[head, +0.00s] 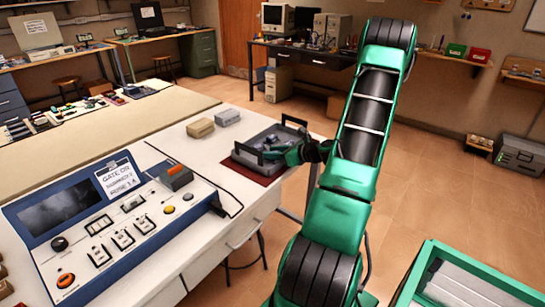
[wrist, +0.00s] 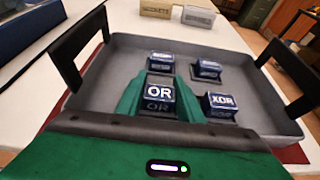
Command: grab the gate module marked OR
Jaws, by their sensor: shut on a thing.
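The OR module (wrist: 160,93), a small dark blue block with white letters, sits between the fingers of my gripper (wrist: 158,100) in the wrist view. My gripper is shut on it, inside or just above the grey tray (wrist: 85,98); I cannot tell whether the module touches the tray floor. An XOR module (wrist: 221,104) is to its right. Two more dark blue modules, one behind it (wrist: 161,60) and one behind to the right (wrist: 206,69), have labels too small to read surely.
The tray has upright black handles (wrist: 65,63) on both sides and lies on a dark red mat (head: 242,171). A blue-framed console (head: 105,225) stands left on the white table. Two small boxes, beige (head: 200,128) and grey (head: 227,117), stand behind the tray.

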